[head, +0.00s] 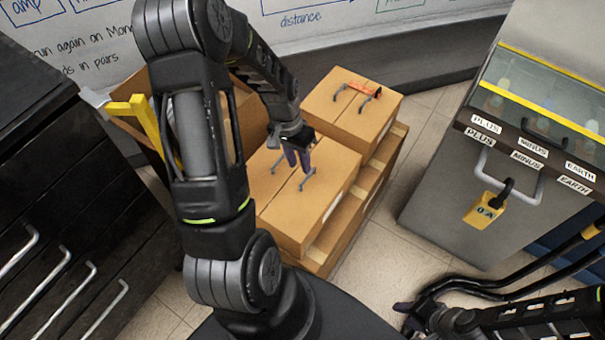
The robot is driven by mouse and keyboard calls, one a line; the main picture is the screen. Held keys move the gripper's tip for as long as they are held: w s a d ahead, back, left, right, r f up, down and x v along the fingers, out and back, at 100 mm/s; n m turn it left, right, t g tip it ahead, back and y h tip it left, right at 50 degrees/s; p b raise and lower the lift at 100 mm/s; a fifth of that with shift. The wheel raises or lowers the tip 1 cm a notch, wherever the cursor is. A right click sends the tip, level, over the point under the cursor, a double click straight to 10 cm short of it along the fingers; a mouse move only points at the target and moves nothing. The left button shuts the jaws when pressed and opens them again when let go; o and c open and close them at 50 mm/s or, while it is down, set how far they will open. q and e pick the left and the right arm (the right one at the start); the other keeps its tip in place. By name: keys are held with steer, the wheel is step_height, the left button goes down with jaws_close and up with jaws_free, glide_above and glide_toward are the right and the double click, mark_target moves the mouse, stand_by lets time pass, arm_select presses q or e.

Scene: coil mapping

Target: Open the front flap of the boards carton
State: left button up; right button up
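A closed brown carton (300,215) sits near the middle of the head view, with a seam along its top and grey hook-like pieces (307,180) on it. A second closed carton (335,112) stands behind it, with an orange bar and similar grey pieces on top. I cannot tell which one is the boards carton. My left gripper (298,160) points down just over the near carton's top; contact is unclear, and its finger gap is too small to judge. My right gripper (408,318) is low at the right, away from the cartons, partly hidden by its dark shape.
The cartons rest on a wooden-looking base (372,192). Another carton (250,105) is partly hidden behind my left arm. Black drawers (60,220) stand at the left. A grey cabinet (450,195) with a yellow tag (484,209) stands at the right. Tiled floor (385,245) lies between.

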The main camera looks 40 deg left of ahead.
mark_target(304, 180)
arm_select(q)
steer(key=f, duration=0.2)
steer(key=d+f, duration=0.1)
steer(key=f, duration=0.2)
steer(key=shift+f, duration=0.35)
steer(key=shift+c, duration=0.4)
jaws_close()
stand_by(0.7)
